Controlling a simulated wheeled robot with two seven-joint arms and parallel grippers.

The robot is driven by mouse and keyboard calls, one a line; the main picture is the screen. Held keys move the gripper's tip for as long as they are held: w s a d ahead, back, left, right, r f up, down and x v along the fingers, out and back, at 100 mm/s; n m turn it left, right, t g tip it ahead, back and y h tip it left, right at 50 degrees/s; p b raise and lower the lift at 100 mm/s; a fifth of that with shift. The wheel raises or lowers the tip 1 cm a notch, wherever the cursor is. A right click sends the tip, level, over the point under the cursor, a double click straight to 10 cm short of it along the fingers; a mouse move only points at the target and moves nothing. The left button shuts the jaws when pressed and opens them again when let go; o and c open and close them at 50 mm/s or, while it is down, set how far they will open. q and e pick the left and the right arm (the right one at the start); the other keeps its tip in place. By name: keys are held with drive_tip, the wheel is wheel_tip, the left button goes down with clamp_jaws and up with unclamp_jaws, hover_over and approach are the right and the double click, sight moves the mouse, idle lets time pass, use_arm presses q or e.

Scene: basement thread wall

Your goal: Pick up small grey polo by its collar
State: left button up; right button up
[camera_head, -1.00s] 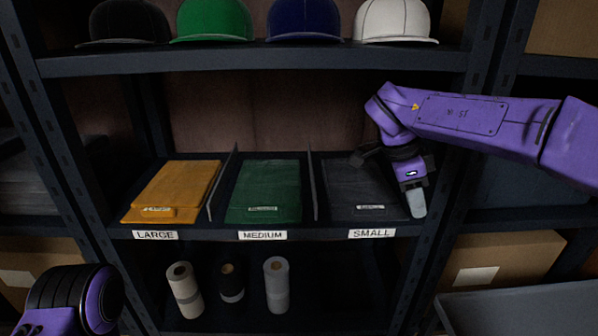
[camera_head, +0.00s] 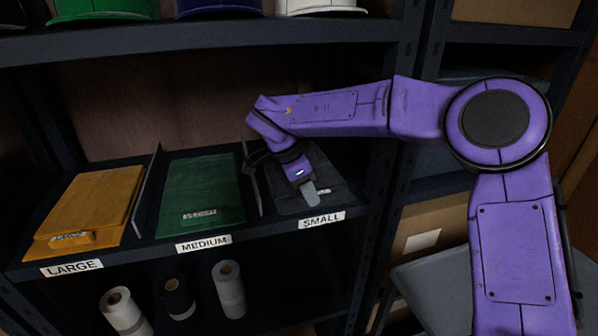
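The grey polo (camera_head: 338,178) lies folded and dark in the right compartment of the middle shelf, above the SMALL label (camera_head: 321,219). A small pale tag shows near its front edge. My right gripper (camera_head: 309,192) is over the polo, pointing down toward its front part, and covers much of it. One pale fingertip shows; the other finger is hidden, so its opening and any contact with the cloth cannot be told. The collar cannot be made out. My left gripper is not in view.
A green polo (camera_head: 203,190) lies in the MEDIUM compartment and a yellow one (camera_head: 95,205) in the LARGE. A thin divider (camera_head: 253,180) stands just left of my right gripper. Caps sit on the shelf (camera_head: 200,42) above. Several rolls (camera_head: 229,288) stand below.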

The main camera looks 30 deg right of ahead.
drive_tip(key=shift+s+d, duration=0.1)
clamp_jaws()
drive_tip(key=shift+r, duration=0.15)
